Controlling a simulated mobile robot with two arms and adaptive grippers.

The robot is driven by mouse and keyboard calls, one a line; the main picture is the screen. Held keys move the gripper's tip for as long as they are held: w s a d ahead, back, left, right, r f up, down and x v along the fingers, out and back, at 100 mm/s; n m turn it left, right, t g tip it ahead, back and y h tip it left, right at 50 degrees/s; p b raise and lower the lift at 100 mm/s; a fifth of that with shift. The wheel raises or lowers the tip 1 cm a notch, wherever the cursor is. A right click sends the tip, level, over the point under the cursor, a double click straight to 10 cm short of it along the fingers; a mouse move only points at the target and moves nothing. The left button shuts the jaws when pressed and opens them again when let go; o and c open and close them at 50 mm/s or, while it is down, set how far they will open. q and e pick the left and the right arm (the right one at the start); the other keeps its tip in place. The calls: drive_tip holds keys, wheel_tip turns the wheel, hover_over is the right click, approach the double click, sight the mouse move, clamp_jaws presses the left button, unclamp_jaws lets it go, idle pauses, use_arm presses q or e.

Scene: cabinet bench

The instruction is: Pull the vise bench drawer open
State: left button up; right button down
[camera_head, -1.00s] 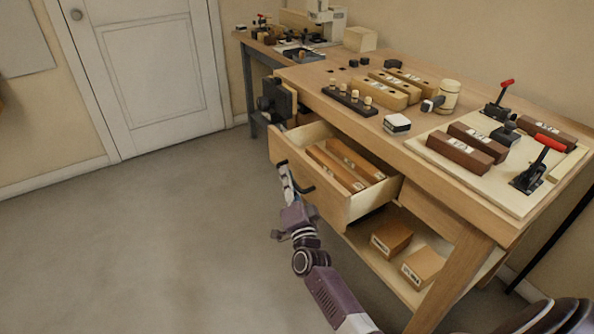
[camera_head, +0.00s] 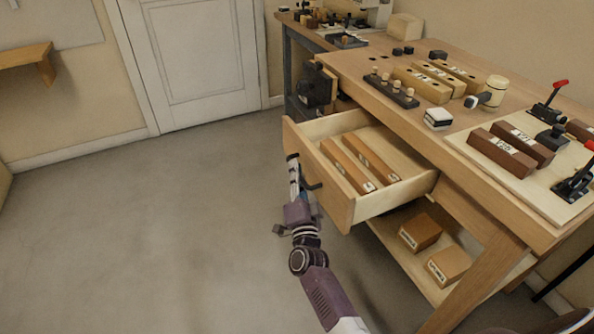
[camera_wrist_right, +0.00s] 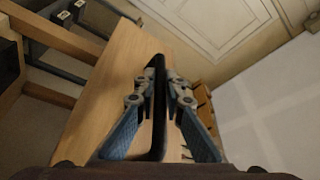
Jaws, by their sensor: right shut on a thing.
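The vise bench drawer (camera_head: 327,186) stands well out from the front of the wooden bench, with its inside showing from above. Two long wooden blocks (camera_head: 358,162) with labels lie in it. The black drawer handle (camera_head: 314,186) is on its front face. My right gripper (camera_head: 298,180) is at that handle. In the right wrist view, the gripper's two fingers (camera_wrist_right: 156,100) are on both sides of the black bar handle (camera_wrist_right: 158,118), shut on it, with the wooden drawer front (camera_wrist_right: 118,75) behind. My left gripper is not in view.
The black vise (camera_head: 316,84) is at the bench's left end. The bench top (camera_head: 385,112) holds blocks, a mallet (camera_head: 490,92) and red-handled clamps (camera_head: 546,105). Two boxes (camera_head: 420,233) sit on the shelf below. The floor (camera_head: 150,220) left of the drawer is clear.

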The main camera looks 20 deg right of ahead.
drive_tip(key=c, duration=2)
unclamp_jaws()
drive_tip(key=shift+d, duration=0.1)
drive_tip(key=v, duration=1.2)
drive_tip(key=shift+f, duration=0.1)
